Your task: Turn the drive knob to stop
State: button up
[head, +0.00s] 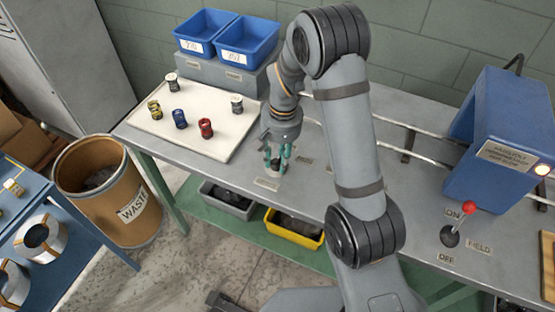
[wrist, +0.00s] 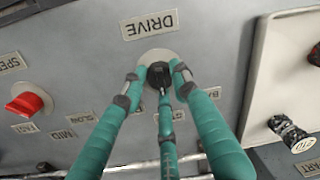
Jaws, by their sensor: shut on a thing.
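The drive knob (wrist: 158,70) is small and black, on a pale round plate below an upside-down DRIVE label (wrist: 149,25) in the wrist view. My gripper (wrist: 160,78) has green fingers closed around the knob from the left, right and near sides. In the head view my gripper (head: 277,161) points down at the bench top, and the dark knob shows only in part between its fingers. Small labels around the knob are partly covered by the fingers, so I cannot read the knob's setting.
A red speed knob (wrist: 25,103) sits left of the drive knob in the wrist view. A white tray (head: 150,126) holds several springs at left. A blue machine housing (head: 490,110) and red-tipped lever (head: 469,208) stand at right. Blue bins (head: 205,30) are behind.

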jog(key=shift+s, duration=0.15)
dwell(0.4)
jog(key=o, duration=1.1)
jog(key=shift+o, duration=0.2)
notch_tip(320, 180, up, 12)
jog(key=shift+d, duration=0.4)
jog(key=f, duration=1.2)
jog(key=shift+a, duration=0.4)
